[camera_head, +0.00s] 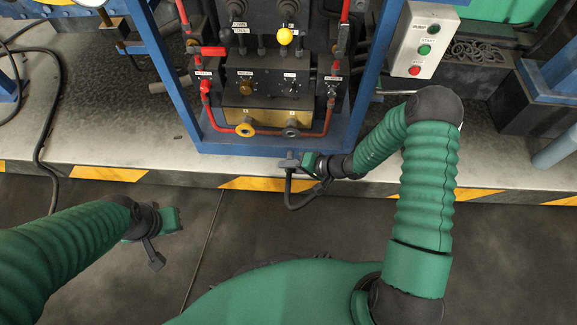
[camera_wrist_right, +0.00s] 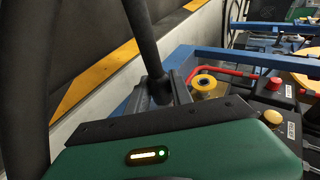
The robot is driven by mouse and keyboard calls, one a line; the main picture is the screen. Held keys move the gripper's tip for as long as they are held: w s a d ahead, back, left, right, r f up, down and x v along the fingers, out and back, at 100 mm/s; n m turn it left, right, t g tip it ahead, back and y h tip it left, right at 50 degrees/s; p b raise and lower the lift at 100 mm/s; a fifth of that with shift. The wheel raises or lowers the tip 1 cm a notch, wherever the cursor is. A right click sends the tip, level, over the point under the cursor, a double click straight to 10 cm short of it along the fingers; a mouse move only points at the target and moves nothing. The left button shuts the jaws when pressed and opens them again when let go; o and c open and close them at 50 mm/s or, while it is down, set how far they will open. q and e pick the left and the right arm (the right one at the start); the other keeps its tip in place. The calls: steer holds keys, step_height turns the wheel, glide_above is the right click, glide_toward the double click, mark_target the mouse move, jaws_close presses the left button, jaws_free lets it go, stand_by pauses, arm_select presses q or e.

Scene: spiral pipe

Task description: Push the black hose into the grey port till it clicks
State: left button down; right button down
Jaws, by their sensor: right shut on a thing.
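My right gripper (camera_head: 298,163) is shut on the end of the black hose (camera_head: 289,197), just in front of the blue frame's lower bar. The hose hangs from it in a loop. In the right wrist view the hose (camera_wrist_right: 146,42) comes down to my right gripper (camera_wrist_right: 160,95). The grey port (camera_head: 292,129) is on the panel's lower front, above and apart from the held hose end in the head view. I cannot make out the grey port in the wrist view. My left gripper (camera_head: 160,240) is at lower left, away from the panel; its jaw opening is unclear.
A yellow port (camera_head: 245,130) sits left of the grey one and shows in the wrist view (camera_wrist_right: 205,82). Red pipes (camera_head: 209,112) run beside both. The blue frame (camera_head: 215,140) surrounds the panel. A button box (camera_head: 424,45) is at right. The floor in front is clear.

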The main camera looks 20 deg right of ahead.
steer(key=shift+w+d+f, duration=0.1)
steer(key=shift+w+d, duration=0.1)
steer(key=shift+d, duration=0.05)
steer(key=w, duration=0.3)
steer(key=shift+w+d, duration=0.15)
steer(key=shift+w, duration=0.15)
steer(key=shift+w+d, duration=0.15)
steer(key=shift+w, duration=0.2)
steer(key=shift+w+d, duration=0.35)
steer(key=shift+d, duration=0.05)
steer(key=shift+a, duration=0.15)
steer(key=shift+r+b, duration=0.2)
steer(key=shift+b, duration=0.15)
